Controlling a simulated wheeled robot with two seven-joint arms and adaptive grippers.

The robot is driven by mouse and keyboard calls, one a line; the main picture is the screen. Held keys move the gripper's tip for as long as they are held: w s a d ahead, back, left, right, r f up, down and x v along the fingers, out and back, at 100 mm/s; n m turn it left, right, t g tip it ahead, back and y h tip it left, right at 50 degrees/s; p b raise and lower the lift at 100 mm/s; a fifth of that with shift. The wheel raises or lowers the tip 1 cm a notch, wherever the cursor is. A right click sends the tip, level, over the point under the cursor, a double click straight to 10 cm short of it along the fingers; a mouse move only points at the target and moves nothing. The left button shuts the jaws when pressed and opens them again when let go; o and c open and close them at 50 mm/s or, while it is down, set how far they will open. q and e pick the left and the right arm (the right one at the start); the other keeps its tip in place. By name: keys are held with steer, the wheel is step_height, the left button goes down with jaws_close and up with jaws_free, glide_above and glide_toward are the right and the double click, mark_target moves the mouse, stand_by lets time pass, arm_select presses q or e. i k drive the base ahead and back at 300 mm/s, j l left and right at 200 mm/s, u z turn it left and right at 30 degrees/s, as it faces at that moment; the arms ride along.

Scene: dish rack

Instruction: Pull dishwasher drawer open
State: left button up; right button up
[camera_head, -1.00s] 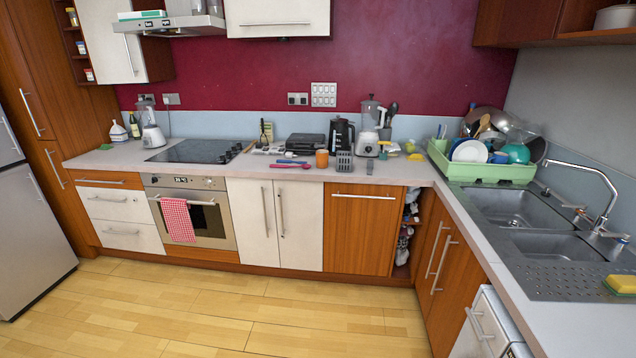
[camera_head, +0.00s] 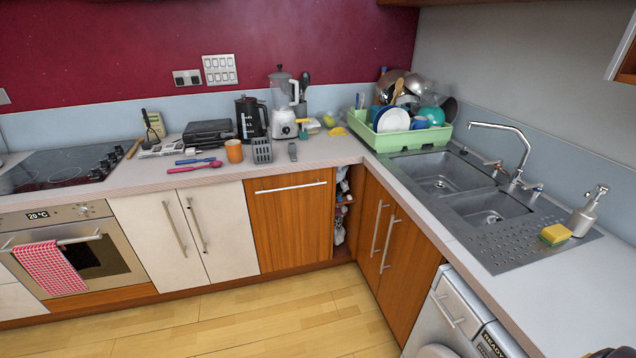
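A wooden front panel (camera_head: 293,228) with a horizontal bar handle (camera_head: 291,187) along its top is shut flush in the row of cabinets, left of the corner. My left gripper is not in view.
White cabinet doors (camera_head: 187,232) and an oven (camera_head: 75,262) with a checked towel stand to the left. Wooden doors (camera_head: 389,245) are right of the corner. A green dish rack (camera_head: 403,137) and a sink (camera_head: 440,178) are on the counter. The wooden floor (camera_head: 225,328) is clear.

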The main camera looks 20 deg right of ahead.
mark_target(290, 213)
steer(key=i+l+z, duration=0.1)
steer(key=i+z, duration=0.15)
steer(key=z, duration=0.15)
steer(key=i+z, duration=0.6)
steer(key=z, duration=0.15)
